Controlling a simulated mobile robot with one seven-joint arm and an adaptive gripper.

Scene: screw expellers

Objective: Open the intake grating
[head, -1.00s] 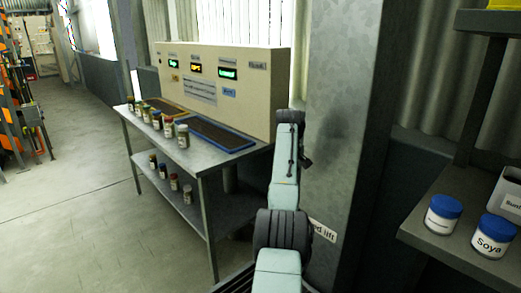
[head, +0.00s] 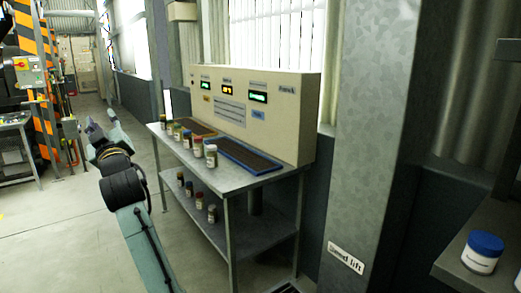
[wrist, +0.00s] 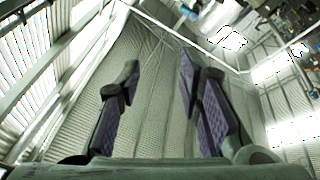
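No intake grating can be made out with certainty in either view. A small dark edge shows low by the foot of the pillar in the head view, too cut off to tell what it is. My arm reaches up the left of the head view, left of the steel table. My gripper (wrist: 159,66) is open in the wrist view, its two dark fingers apart with nothing between them. Behind them are only the roof and walls, so it points upward.
A steel table (head: 235,178) holds jars, two trays and a beige display panel (head: 296,118). Right of it stands a grey pillar (head: 371,120) with a "Seed lift" label (head: 346,258). A blue-lidded jar (head: 483,252) sits on a shelf at right.

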